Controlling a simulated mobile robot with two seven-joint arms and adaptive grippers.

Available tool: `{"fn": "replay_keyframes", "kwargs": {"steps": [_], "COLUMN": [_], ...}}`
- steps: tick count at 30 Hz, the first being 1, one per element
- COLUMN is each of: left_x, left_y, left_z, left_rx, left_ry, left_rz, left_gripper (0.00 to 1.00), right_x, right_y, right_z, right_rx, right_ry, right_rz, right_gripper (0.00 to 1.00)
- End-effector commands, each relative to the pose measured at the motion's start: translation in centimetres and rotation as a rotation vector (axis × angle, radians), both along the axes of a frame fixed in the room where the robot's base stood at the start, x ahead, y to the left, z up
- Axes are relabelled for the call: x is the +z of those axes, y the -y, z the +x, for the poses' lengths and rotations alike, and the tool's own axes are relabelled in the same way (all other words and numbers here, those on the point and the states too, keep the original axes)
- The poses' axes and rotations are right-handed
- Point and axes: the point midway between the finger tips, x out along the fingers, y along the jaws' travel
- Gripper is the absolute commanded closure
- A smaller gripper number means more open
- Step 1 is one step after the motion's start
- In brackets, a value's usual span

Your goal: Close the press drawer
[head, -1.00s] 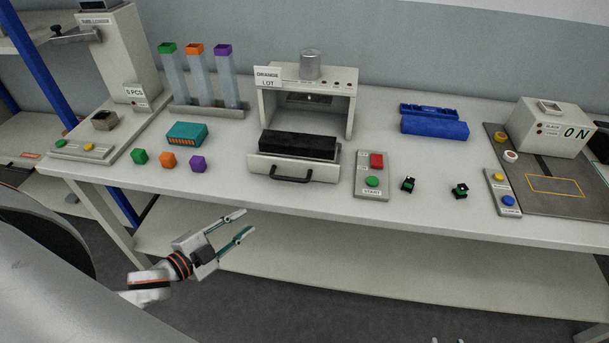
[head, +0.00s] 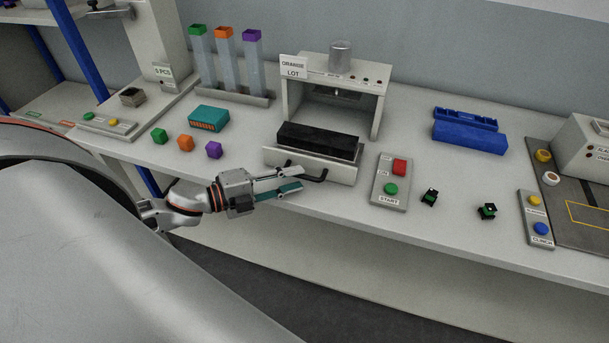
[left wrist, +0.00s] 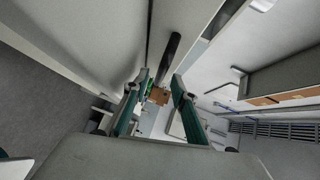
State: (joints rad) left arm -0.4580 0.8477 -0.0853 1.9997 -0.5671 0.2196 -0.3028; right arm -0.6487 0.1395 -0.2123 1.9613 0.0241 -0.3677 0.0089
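The press (head: 376,114) is a white housing with a grey cylinder on top. Its drawer (head: 345,173) is pulled out at the front and holds a long black block (head: 318,142). A dark bar handle (head: 321,175) is on the drawer front, partly hidden by my left gripper (head: 301,178). That gripper is open, its two fingers apart and pointing right at the handle. In the left wrist view the dark handle (left wrist: 171,54) shows ahead, between and beyond the fingertips (left wrist: 161,78). I cannot tell whether they touch it. My right gripper is out of view.
A button panel (head: 379,204) stands right of the drawer, with two small black-green parts (head: 487,211) beyond it. Green, orange and purple cubes (head: 186,143) and a teal box (head: 208,117) lie left. A blue fixture (head: 470,138) stands at the back right.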

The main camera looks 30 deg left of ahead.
Motion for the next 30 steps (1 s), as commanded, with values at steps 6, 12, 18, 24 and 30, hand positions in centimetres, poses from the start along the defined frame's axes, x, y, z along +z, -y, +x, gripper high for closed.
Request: {"fn": "replay_keyframes", "kwargs": {"steps": [6, 12, 18, 24, 30], "left_x": [-0.2, -0.5, -0.5, -0.6, -0.6], "left_y": [1.2, 1.8, 1.9, 1.8, 1.8], "left_z": [2.0, 2.8, 2.9, 2.9, 2.9], "left_rx": [0.001, 0.0, 0.0, 0.001, 0.001], "left_ry": [0.002, -0.002, -0.001, -0.001, -0.001], "left_rz": [-0.001, -0.001, 0.0, 0.0, 0.0], "left_gripper": [0.74, 0.74, 0.74, 0.95, 1.0], "right_x": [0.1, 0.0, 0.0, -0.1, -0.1], "right_y": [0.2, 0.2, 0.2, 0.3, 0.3], "right_z": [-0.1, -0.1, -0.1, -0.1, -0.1], "right_rx": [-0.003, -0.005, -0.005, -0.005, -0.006], "right_ry": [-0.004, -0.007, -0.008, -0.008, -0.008], "right_rz": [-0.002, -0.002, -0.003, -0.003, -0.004], "right_gripper": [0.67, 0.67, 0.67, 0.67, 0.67]}}
